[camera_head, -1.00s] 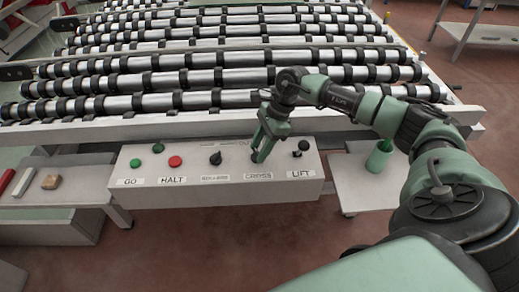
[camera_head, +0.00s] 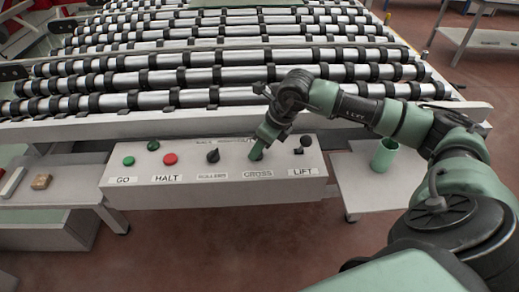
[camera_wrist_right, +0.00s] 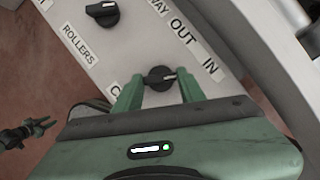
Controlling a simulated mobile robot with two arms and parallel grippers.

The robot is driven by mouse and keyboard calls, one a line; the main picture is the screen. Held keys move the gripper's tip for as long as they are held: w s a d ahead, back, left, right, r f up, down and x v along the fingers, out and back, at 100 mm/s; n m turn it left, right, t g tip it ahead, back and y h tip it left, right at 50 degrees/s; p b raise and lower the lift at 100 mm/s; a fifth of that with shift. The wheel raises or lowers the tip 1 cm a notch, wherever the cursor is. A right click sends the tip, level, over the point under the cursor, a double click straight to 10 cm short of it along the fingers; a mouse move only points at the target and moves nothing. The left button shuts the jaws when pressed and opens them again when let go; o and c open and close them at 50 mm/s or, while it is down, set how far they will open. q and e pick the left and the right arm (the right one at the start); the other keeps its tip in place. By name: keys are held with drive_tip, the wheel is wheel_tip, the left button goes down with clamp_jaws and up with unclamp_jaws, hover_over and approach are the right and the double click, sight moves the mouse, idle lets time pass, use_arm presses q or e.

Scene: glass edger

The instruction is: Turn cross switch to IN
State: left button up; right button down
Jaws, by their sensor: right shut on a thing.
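The cross switch (camera_wrist_right: 160,78) is a black knob on the grey control panel (camera_head: 225,190), above the CROSS label (camera_head: 258,174). In the right wrist view its white mark points toward the IN label (camera_wrist_right: 210,67), with the OUT label (camera_wrist_right: 184,31) farther up. My right gripper (camera_head: 256,153) is shut on the switch, its green fingers on either side of the knob; in the head view they hide most of it. My left gripper (camera_wrist_right: 42,126) seems to show small and dark at the left of the right wrist view, fingers apart and empty.
The rollers knob (camera_head: 213,156), red HALT button (camera_head: 170,159) and green GO button (camera_head: 128,161) are left of my right gripper. The lift switch (camera_head: 305,141) is close on its right. A green cup (camera_head: 384,155) stands on the side table. The roller conveyor (camera_head: 215,75) lies behind.

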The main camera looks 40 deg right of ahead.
drive_tip(key=shift+m, duration=0.6)
drive_tip(key=c, duration=0.9)
unclamp_jaws()
drive_tip(key=shift+o, duration=0.2)
drive_tip(key=shift+r+b, duration=0.1)
drive_tip(key=shift+b, duration=0.2)
drive_tip(key=b+v, duration=0.1)
drive_tip(key=v, duration=0.6)
drive_tip(key=shift+s+r, duration=0.15)
drive_tip(key=shift+r, duration=0.15)
drive_tip(key=shift+a+f, duration=0.1)
